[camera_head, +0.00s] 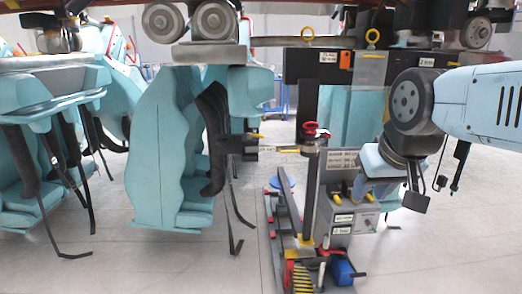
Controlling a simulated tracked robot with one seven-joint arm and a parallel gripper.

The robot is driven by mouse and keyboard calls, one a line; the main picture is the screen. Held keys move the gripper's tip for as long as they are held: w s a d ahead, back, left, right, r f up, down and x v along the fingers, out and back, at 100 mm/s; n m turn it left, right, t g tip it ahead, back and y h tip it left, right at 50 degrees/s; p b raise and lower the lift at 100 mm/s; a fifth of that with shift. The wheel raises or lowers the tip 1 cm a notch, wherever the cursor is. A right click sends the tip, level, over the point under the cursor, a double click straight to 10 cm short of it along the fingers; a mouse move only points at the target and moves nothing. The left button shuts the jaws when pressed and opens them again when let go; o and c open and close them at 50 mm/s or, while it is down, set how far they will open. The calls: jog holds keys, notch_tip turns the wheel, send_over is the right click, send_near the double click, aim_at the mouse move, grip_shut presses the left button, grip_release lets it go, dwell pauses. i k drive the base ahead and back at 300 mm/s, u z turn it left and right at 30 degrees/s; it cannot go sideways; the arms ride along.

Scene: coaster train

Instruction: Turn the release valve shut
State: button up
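The red handle (317,131) that looks like the release valve sits on top of a grey upright post (312,190), near the middle of the view. It is small, and its exact turn angle is hard to read. My arm comes in from the right edge, and my gripper (414,194) hangs at its end, pointing down. It is to the right of the red handle and lower than it, clearly apart from it. The fingers are dark and partly hidden by the wrist, so their opening is not clear. I see nothing held.
A grey control box (345,210) with labels and yellow parts stands between the post and my gripper. A floor rig with a blue cylinder (342,271) is below it. Teal coaster seats (170,150) hang at left. Pale floor is open at lower right.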

aim_at(368, 223)
jog(key=z, duration=0.05)
jog(key=k, duration=0.5)
jog(key=u, duration=0.35)
jog(key=i, duration=1.45)
jog(key=z, duration=0.45)
